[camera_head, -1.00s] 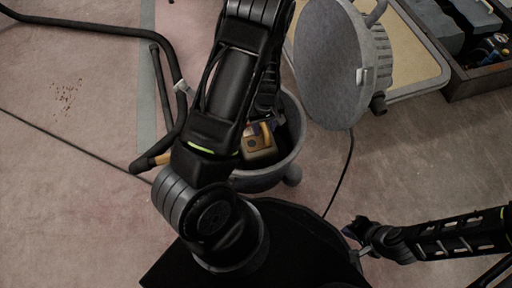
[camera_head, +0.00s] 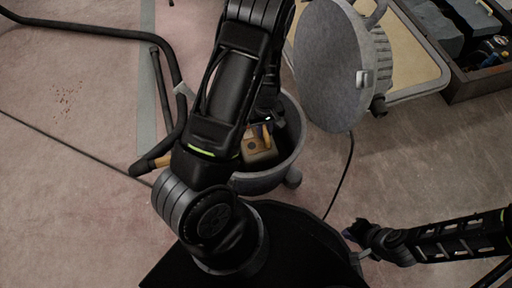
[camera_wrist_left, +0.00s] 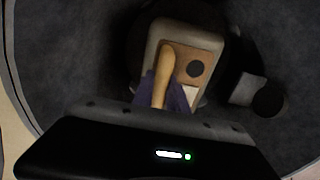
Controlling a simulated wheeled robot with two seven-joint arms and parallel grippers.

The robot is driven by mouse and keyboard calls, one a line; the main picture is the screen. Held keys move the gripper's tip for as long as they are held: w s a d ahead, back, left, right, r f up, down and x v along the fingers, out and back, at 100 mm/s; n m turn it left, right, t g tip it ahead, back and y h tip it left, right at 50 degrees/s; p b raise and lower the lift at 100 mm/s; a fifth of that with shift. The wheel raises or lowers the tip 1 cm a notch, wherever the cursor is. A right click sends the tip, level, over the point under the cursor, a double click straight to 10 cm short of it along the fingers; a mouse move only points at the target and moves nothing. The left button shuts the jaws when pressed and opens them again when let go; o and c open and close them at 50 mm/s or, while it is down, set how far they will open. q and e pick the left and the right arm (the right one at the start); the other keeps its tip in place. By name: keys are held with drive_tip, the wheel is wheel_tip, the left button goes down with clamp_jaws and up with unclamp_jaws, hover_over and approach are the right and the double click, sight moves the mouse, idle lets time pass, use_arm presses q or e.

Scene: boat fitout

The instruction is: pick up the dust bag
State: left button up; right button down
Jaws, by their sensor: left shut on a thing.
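The dust bag (camera_head: 260,152) is a beige bag with a brown collar and a dark round hole. It is inside the round grey vacuum drum (camera_head: 295,160); the left wrist view shows the bag's collar (camera_wrist_left: 198,60) up close. My left gripper (camera_head: 267,131) reaches down into the drum from above. My arm hides part of the bag and drum. My right gripper (camera_head: 352,232) is at the lower right, away from the drum; its jaws are too small and dark to read.
The grey round vacuum lid (camera_head: 328,65) stands tilted close to the drum's right. A black hose (camera_head: 100,30) curves along the left. A dark tray of tools (camera_head: 480,75) is at the upper right. The floor on the left is mostly clear.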

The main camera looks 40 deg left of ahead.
use_arm(q)
clamp_jaws()
idle(0.6)
drive_tip(key=shift+r, duration=0.15)
idle(0.4)
wheel_tip(320, 180, up, 8)
drive_tip(key=p, duration=0.4)
drive_tip(key=shift+w+r, duration=0.1)
drive_tip(key=shift+r, duration=0.15)
drive_tip(key=shift+r+p, duration=0.45)
drive_tip(key=shift+r, duration=0.2)
drive_tip(key=shift+r, duration=0.1)
